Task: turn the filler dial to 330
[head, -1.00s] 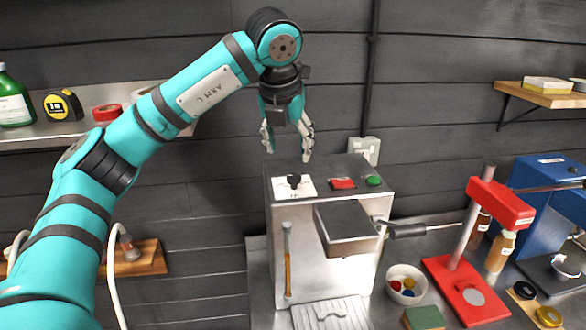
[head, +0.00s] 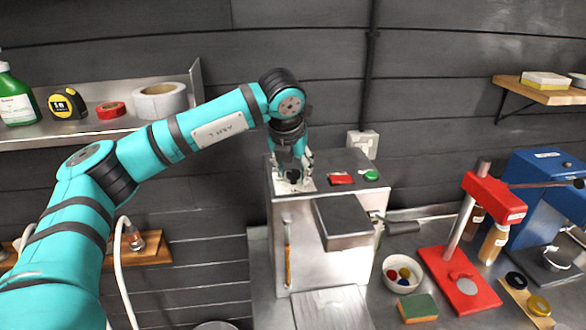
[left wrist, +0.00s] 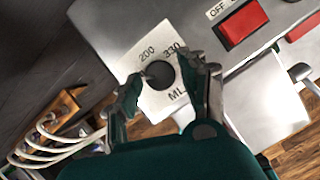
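The filler (head: 350,265) is a steel box on the bench. Its black dial (left wrist: 160,74) sits on a white plate (left wrist: 157,102) marked 200, 330 and ML, on the filler's top. In the head view the dial (head: 294,176) is partly covered by my fingers. My left gripper (head: 293,172) points down over it. In the left wrist view my left gripper (left wrist: 162,75) is open, with one finger on each side of the dial and small gaps. I cannot tell exactly which mark the dial points at. My right gripper is not in view.
A red switch (head: 341,178) and a green button (head: 371,175) are on the filler's top, right of the dial. A bowl of caps (head: 402,273), a sponge (head: 417,307) and a red press (head: 462,280) stand to the right. A wall shelf (head: 80,132) is at left.

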